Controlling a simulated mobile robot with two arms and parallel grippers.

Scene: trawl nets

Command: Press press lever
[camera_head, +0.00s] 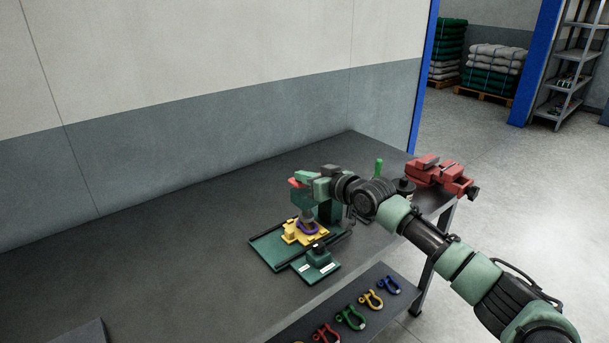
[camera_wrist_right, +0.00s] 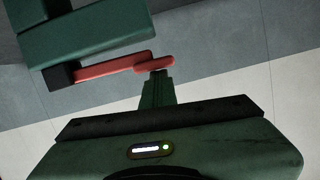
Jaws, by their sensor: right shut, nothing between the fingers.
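The press lever (camera_wrist_right: 105,70) is a red bar with a rounded end, joined to a black block on the dark green press head in the right wrist view. In the head view a small red part of the lever (camera_head: 295,183) shows beside my right gripper (camera_head: 307,177). The press (camera_head: 329,212) stands on a green base, partly hidden by my arm. My right gripper (camera_wrist_right: 158,82) is shut and empty. Its fingertips are at the lever's rounded red end; I cannot tell if they touch. My left gripper is not in view.
A purple shackle (camera_head: 308,228) lies in a yellow fixture (camera_head: 290,238) below the press head. A green block with a black knob (camera_head: 318,249) stands in front. A red vise (camera_head: 440,175) is at the right. Coloured shackles lie along the front tray.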

